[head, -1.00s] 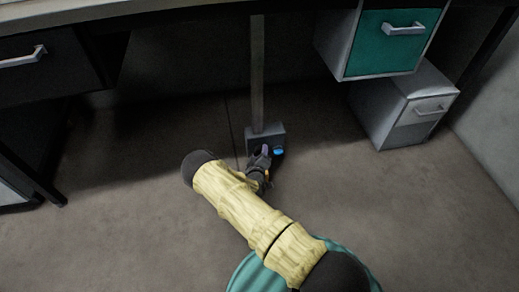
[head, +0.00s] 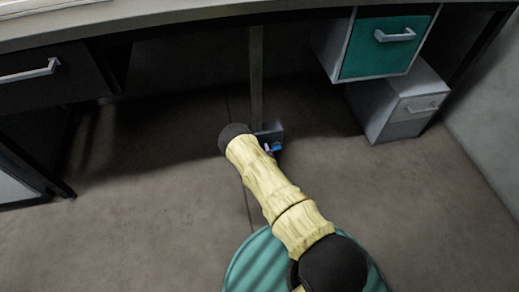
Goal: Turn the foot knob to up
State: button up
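A grey box (head: 272,127) sits on the floor at the foot of an upright post under the desk. On its front is a small blue part (head: 276,147), with a small pale purple part (head: 266,147) just left of it. I cannot tell which of these is the foot knob, or how it is set. My arm reaches down to the box, and its dark rounded joint covers the box's left side. My gripper is hidden behind my arm, so its fingers and any contact do not show.
The grey post (head: 256,75) rises from the box to the desk (head: 180,22). A dark drawer (head: 50,75) is at left. A teal-fronted drawer (head: 385,45) hangs at right, above a grey cabinet (head: 400,105).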

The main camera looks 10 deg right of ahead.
jog(key=shift+a+f, duration=0.1)
jog(key=o, duration=1)
jog(key=shift+c, duration=0.2)
jog(key=shift+s, duration=0.1)
jog(key=p+v, duration=0.7)
jog(key=v, duration=1)
jog(key=shift+s, duration=0.1)
